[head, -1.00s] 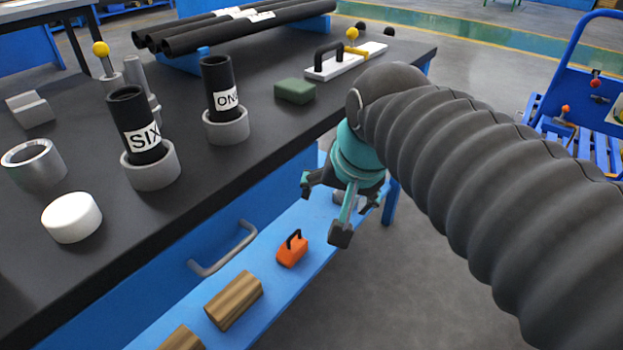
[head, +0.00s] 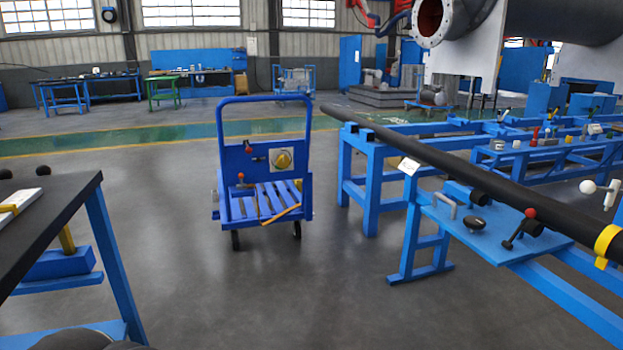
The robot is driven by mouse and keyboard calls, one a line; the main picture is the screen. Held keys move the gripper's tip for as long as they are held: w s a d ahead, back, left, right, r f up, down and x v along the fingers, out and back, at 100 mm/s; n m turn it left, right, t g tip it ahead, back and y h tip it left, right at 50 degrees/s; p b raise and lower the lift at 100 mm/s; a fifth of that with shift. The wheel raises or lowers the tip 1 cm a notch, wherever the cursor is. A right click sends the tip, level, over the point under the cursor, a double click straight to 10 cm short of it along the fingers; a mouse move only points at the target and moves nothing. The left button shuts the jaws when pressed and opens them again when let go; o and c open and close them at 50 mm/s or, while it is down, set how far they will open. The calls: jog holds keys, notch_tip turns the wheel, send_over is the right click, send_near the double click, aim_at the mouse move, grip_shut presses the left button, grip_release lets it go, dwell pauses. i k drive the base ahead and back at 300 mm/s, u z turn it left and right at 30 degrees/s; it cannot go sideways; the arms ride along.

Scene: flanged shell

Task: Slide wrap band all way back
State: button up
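A yellow band (head: 607,243) sits around a long black pipe (head: 480,180) at the right edge of the head view; it looks like the wrap band. The pipe runs from the upper middle down to the right edge, across blue stands. A white ball on a light stem (head: 588,187) shows beside the pipe, above the band; whether it joins the band I cannot tell. The band is partly cut by the picture edge. My gripper is out of view; only a dark piece of my arm shows at the bottom left.
A blue trolley (head: 265,165) stands in the middle. A blue shelf (head: 515,240) below the pipe holds a red-knobbed lever (head: 522,225) and a black knob (head: 475,222). A black-topped bench (head: 55,220) is at left. A flanged shell (head: 437,22) is behind. The floor between is clear.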

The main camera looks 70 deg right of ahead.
aim_at(602, 262)
jog(key=z, duration=2.75)
jog(key=k, duration=0.4)
jog(key=z, duration=0.8)
jog(key=i, duration=0.55)
jog(key=u, duration=0.4)
